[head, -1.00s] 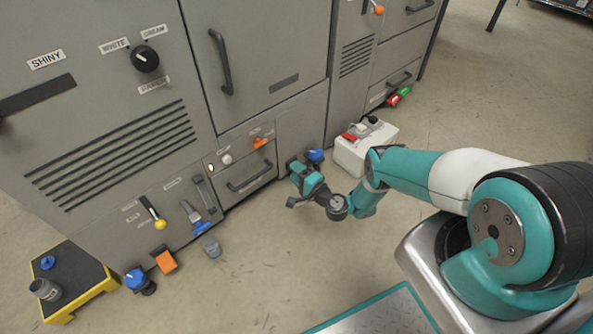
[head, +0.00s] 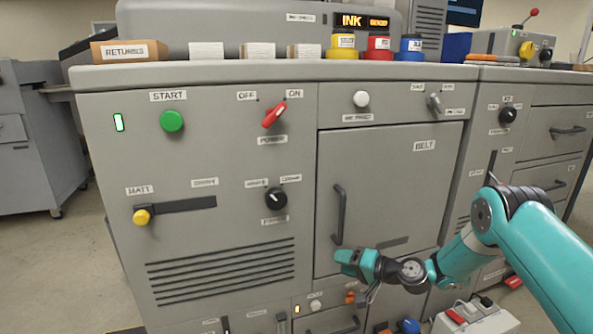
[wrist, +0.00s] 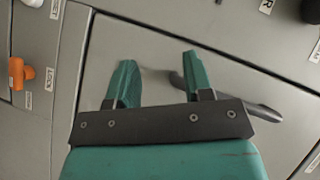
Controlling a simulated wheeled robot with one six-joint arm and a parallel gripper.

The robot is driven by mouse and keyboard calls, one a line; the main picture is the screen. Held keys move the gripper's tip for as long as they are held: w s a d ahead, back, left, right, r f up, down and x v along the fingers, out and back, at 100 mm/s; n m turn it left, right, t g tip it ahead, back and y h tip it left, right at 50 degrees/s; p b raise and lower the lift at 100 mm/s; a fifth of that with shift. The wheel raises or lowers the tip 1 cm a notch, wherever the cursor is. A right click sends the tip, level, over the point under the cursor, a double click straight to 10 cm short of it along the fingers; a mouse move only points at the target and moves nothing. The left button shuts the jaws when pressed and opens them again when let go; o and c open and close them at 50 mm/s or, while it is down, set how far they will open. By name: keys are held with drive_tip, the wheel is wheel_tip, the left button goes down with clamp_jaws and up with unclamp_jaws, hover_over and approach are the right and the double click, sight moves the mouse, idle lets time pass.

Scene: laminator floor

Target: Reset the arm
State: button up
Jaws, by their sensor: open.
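My gripper (wrist: 160,82) is open and empty in the wrist view, its two teal fingers apart. My teal arm reaches in from the right. I cannot tell from the head view how far the gripper is from the door.
The grey machine carries a green START button (head: 172,121), a red power switch (head: 274,114) and a yellow slider knob (head: 142,217). Ink tubs (head: 378,48) and a RETURNS box (head: 129,50) stand on top. A white box (head: 473,318) is at the lower right. Floor shows at the left.

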drive_tip(key=s+a+r+n+g+h, duration=0.1)
drive_tip(key=s+a+r+n+g, duration=0.2)
drive_tip(key=s+r, duration=0.5)
drive_tip(key=s+a+r+n+g+h, duration=0.1)
drive_tip(key=s+a+r+n+g, duration=0.3)
drive_tip(key=r, duration=0.6)
drive_tip(key=s+d+r+n+g+h, duration=0.1)
drive_tip(key=s+d+r+h, duration=0.15)
drive_tip(key=s, duration=0.75)
drive_tip(key=s+d+r+n+h, duration=0.1)
drive_tip(key=s+d+r+h, duration=0.15)
drive_tip(key=s, duration=0.65)
drive_tip(key=s+d+r+n+g+h, duration=0.15)
drive_tip(key=s+d, duration=0.25)
drive_tip(key=s, duration=0.6)
wheel_tip(320, 180, up, 27)
drive_tip(key=p, duration=2.6)
drive_tip(key=shift+r+m+p, duration=0.15)
drive_tip(key=shift+m+p, duration=0.25)
drive_tip(key=shift+m, duration=0.05)
drive_tip(key=shift+s+a+t+y, duration=0.1)
drive_tip(key=shift+t+y, duration=0.15)
drive_tip(key=shift+a, duration=0.1)
drive_tip(key=shift+c, duration=0.5)
